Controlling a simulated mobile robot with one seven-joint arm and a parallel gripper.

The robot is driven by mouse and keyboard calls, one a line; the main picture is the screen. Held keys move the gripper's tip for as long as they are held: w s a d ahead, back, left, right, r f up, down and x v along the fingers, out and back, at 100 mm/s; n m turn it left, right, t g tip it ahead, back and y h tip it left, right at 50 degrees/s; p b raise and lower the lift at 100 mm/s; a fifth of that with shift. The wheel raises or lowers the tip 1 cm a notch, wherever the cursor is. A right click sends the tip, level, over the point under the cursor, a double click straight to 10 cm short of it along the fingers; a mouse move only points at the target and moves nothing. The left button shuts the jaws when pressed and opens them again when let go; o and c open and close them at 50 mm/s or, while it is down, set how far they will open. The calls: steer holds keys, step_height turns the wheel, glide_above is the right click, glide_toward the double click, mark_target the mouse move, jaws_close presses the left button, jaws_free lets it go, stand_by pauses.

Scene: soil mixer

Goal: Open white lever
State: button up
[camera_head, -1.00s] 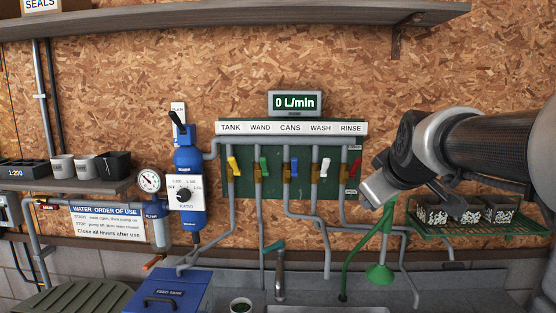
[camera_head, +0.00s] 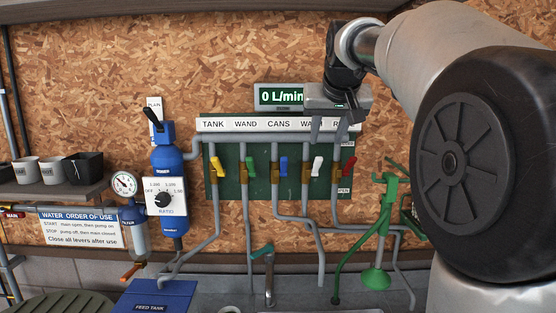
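The white lever (camera_head: 317,165) is on the green panel (camera_head: 230,189), on the WASH pipe, between the blue lever (camera_head: 283,165) and the red lever (camera_head: 349,166). It points up and tilts slightly right, like the other levers. My gripper (camera_head: 329,138) hangs in front of the label strip, above the white and red levers, with its two fingers pointing down. The fingers are apart with nothing visible between them, and they do not appear to touch the white lever. The gripper covers parts of the WASH and RINSE labels.
The yellow lever (camera_head: 216,167) and green lever (camera_head: 250,167) are to the left. The display (camera_head: 280,96) reads 0 L/min and is partly covered by my gripper. A green funnel-shaped fitting (camera_head: 377,277) and hose stand to the right. My arm fills the right side.

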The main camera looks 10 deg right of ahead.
mark_target(320, 159)
steer(key=p+x, duration=0.1)
steer(key=x, duration=1.2)
steer(key=shift+w, duration=0.1)
jaws_close()
